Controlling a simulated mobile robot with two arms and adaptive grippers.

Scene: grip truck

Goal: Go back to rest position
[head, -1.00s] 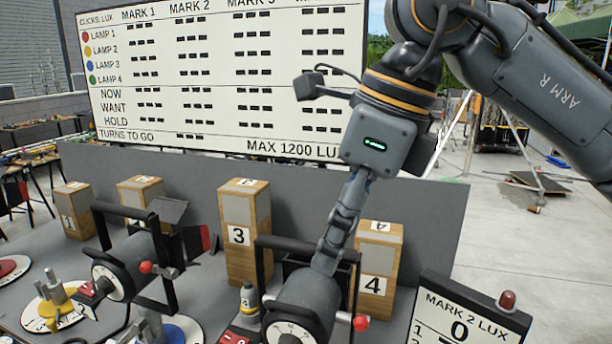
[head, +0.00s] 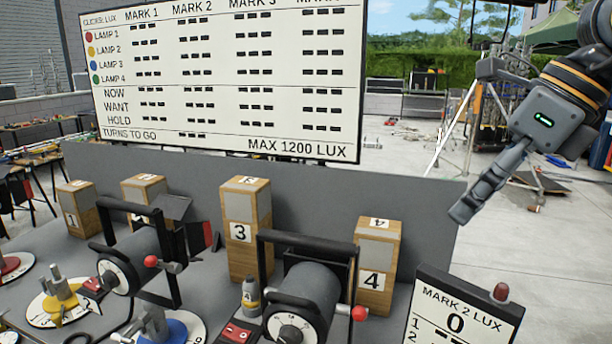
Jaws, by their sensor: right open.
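My right gripper (head: 472,203) hangs at the right side of the head view, over the right end of the grey back panel. It is apart from the lamps and holds nothing that I can see; its fingers show edge-on. My left gripper is not in view. The nearer black lamp (head: 308,290) stands in its yoke with a dial and a red knob at its front. A second black lamp (head: 128,262) stands to its left.
Wooden blocks numbered 3 (head: 240,232) and 4 (head: 376,270) stand behind the lamps. A lux display (head: 462,312) reading 0 stands at the front right. A large white scoreboard (head: 228,85) is behind the grey panel (head: 330,190). Open paved floor lies to the right.

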